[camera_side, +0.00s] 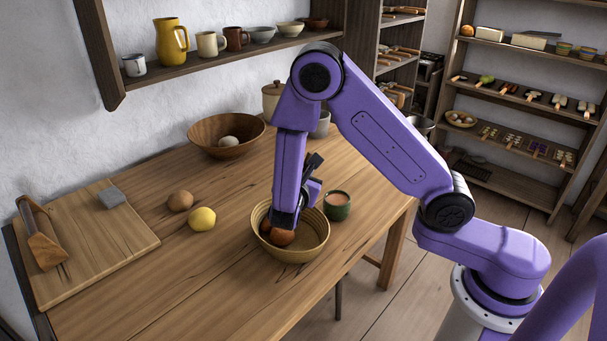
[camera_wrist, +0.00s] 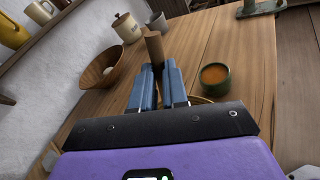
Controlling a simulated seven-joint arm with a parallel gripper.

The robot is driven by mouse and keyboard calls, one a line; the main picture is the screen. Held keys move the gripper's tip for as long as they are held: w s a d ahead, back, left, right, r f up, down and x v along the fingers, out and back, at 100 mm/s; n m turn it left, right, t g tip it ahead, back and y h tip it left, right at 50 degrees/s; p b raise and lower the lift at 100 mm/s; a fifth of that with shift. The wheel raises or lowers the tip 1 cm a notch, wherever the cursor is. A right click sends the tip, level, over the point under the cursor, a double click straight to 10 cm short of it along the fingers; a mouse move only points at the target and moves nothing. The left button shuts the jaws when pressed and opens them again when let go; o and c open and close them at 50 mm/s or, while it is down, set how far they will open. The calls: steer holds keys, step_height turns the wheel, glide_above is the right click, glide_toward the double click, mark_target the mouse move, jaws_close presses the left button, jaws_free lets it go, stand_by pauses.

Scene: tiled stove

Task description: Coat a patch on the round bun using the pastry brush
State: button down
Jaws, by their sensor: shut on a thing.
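My gripper (camera_side: 284,220) points down into a tan bowl (camera_side: 262,247) on the wooden table. In the wrist view my gripper (camera_wrist: 157,72) is shut on a brown wooden handle (camera_wrist: 154,46), apparently the pastry brush's. The brush's bristle end is hidden. A reddish-brown rounded thing (camera_side: 282,238), perhaps the round bun, shows in the tan bowl right under the fingers; I cannot tell whether the brush touches it. A dark green cup (camera_side: 337,212) with orange contents stands just right of the bowl; it also shows in the wrist view (camera_wrist: 215,80).
A brown rounded item (camera_side: 180,201) and a yellow lemon (camera_side: 202,218) lie left of the tan bowl. A wooden bowl (camera_side: 205,135) and a lidded crock (camera_side: 272,98) stand behind. A cutting board (camera_side: 95,245) lies at left. The front table is clear.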

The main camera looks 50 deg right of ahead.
steer(key=shift+w+a+f, duration=0.25)
steer(key=shift+w+f, duration=0.3)
steer(key=shift+f, duration=1.15)
steer(key=shift+w+a+f, duration=0.2)
steer(key=shift+w+f, duration=0.3)
steer(key=shift+f, duration=1.25)
steer(key=shift+w+a+f, duration=0.25)
steer(key=shift+w+f, duration=0.3)
steer(key=shift+f, duration=1.15)
steer(key=w, duration=0.1)
steer(key=w+f, duration=0.1)
steer(key=w, duration=0.1)
steer(key=shift+f, duration=0.2)
steer(key=shift+s+f, duration=0.1)
steer(key=shift+s, duration=2.95)
step_height(320, 180, up, 12)
